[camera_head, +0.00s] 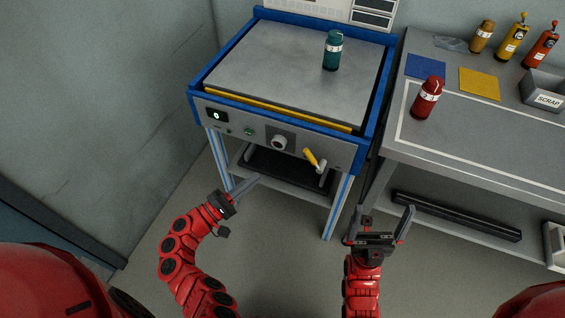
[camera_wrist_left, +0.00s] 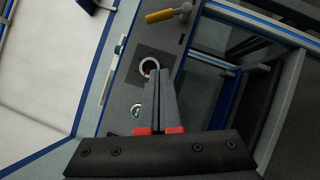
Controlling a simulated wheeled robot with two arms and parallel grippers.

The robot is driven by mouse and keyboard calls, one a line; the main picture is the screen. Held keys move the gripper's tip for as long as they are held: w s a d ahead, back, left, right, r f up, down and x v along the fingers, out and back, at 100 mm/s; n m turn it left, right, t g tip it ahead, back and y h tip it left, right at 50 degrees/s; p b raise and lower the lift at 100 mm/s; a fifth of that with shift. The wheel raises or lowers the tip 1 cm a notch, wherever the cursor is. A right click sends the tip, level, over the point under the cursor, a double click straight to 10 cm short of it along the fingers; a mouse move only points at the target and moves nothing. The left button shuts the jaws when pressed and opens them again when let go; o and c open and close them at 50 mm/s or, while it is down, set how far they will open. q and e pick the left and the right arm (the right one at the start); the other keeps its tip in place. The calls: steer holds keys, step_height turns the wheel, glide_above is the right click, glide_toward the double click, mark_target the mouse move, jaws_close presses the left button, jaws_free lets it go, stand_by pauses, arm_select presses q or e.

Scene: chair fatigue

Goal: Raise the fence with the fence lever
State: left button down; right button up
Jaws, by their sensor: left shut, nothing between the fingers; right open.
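The fence lever (camera_head: 312,158) has a yellow handle and a grey pivot, and sits at the right of the machine's front panel. It also shows at the top of the left wrist view (camera_wrist_left: 165,15). A yellow strip (camera_head: 290,111), perhaps the fence, lies low along the front edge of the grey plate (camera_head: 270,70). My left gripper (camera_head: 258,180) is shut and empty, below and left of the lever, apart from it in the head view. In the left wrist view its fingers (camera_wrist_left: 158,88) point toward the round knob (camera_wrist_left: 149,66). My right gripper (camera_head: 380,220) is open and empty, below and right of the lever.
A teal bottle (camera_head: 332,52) stands on the plate. The grey bench (camera_head: 480,165) at the right holds a red bottle (camera_head: 427,98), blue and yellow mats, several more bottles and a scrap bin (camera_head: 545,92). Floor between my arms is clear.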

mark_target(312, 159)
arm_select(q)
steer(key=shift+s+r+m+h, duration=0.3)
steer(key=shift+s+r+h, duration=0.05)
steer(key=shift+r+h, duration=0.1)
steer(key=s+d+p+x, duration=0.1)
steer(key=s+x, duration=0.1)
steer(key=x, duration=1.1)
steer(key=shift+d+r+p, duration=0.25)
steer(key=shift+p, duration=0.1)
steer(key=shift+s, duration=0.1)
steer(key=shift+d+r+m+g+y, duration=0.1)
steer(key=shift+r+m+g+y, duration=0.15)
steer(key=shift+m+g, duration=0.05)
